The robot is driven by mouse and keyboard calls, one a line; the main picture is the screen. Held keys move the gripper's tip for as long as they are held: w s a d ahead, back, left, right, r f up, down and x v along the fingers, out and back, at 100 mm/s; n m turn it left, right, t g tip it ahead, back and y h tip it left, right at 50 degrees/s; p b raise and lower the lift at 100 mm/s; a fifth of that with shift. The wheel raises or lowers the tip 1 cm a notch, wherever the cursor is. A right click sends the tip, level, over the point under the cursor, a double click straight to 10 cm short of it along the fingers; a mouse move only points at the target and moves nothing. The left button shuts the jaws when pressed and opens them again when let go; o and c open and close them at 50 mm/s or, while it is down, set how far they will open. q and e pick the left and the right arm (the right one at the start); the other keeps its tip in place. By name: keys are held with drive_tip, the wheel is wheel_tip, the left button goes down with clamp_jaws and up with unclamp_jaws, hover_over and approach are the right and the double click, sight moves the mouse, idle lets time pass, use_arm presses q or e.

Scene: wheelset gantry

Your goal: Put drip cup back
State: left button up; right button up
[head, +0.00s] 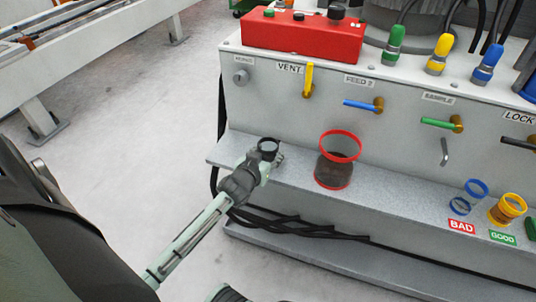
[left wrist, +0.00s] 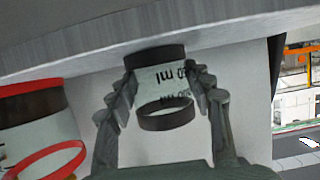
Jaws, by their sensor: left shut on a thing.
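The drip cup (head: 268,146) is small and clear with a black rim. My left gripper (head: 266,156) is shut on it at the left end of the grey shelf (head: 290,147), below the VENT handle. In the left wrist view the cup (left wrist: 161,80) shows black bands at both ends and dark "ml" marks, upside down, between the two fingers of the left gripper (left wrist: 163,95). I cannot tell whether the cup's base touches the shelf. My right gripper is not in view.
A red-rimmed jar (head: 337,170) with dark contents stands on the shelf to the right; it also shows in the left wrist view (left wrist: 32,117). Blue and yellow cups (head: 507,209) stand further right by BAD and GOOD labels. Coloured valve handles (head: 361,105) stick out above. Dark cables (head: 290,224) hang below.

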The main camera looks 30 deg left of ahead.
use_arm(q)
drive_tip(key=shift+f, duration=0.1)
drive_tip(key=o, duration=1.3)
drive_tip(key=shift+c, duration=0.2)
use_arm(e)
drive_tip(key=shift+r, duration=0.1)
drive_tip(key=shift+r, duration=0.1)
use_arm(q)
drive_tip(key=p+v, duration=0.1)
drive_tip(key=v, duration=1.1)
drive_tip(key=s+d+f+m+g, duration=0.2)
drive_tip(key=s+d+f+g, duration=0.1)
drive_tip(key=s+f+g, duration=0.2)
drive_tip(key=s+d+f+m+g+h, duration=0.1)
drive_tip(key=s+d+f+m+g, duration=0.1)
drive_tip(key=s+f+g, duration=0.3)
drive_tip(key=s+d+f, duration=0.1)
drive_tip(key=s+f, duration=0.2)
drive_tip(key=s, duration=0.2)
drive_tip(key=shift+s+f+h, duration=0.15)
drive_tip(key=shift+s+h, duration=0.15)
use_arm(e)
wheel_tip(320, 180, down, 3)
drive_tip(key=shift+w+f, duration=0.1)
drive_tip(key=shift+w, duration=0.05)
